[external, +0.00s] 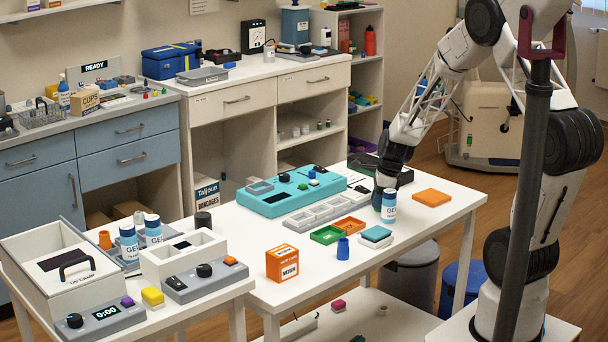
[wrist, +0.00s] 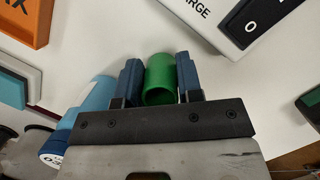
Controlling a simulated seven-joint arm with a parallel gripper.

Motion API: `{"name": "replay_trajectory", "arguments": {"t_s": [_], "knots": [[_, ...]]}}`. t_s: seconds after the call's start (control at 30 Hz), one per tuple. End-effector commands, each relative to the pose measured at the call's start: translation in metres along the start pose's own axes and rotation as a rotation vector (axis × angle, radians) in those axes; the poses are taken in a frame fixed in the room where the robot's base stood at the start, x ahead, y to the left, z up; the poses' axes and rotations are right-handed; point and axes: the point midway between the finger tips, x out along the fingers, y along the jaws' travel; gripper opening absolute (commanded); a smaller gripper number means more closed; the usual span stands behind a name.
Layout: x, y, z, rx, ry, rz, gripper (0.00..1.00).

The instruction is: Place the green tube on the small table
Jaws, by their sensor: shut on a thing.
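The green tube (wrist: 160,75) sits between the two blue-grey fingers of my gripper (wrist: 158,82) in the wrist view, and the fingers are shut on it. In the external view my gripper (external: 378,198) is low over the right part of the white table (external: 455,205), just behind a blue-and-white gel bottle (external: 389,207). The tube cannot be made out there. Whether it touches the tabletop is unclear. A smaller white table (external: 236,292) stands at the lower left, with boxes and grey devices on it.
The gel bottle (wrist: 92,100) is close to my left finger in the wrist view. Around my gripper are an orange pad (external: 432,197), a teal device (external: 290,194), green (external: 327,235) and orange trays, and a blue tube (external: 342,248). The table's right end is mostly clear.

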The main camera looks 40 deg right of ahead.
Motion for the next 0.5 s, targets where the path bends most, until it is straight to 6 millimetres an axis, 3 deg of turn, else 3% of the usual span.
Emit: {"name": "replay_trajectory", "arguments": {"t_s": [0.27, 0.5], "knots": [[-0.024, 0.000, 0.007, 0.000, -0.001, -0.001, 0.08], [-0.059, 0.000, 0.017, -0.001, -0.001, -0.002, 0.08]]}}
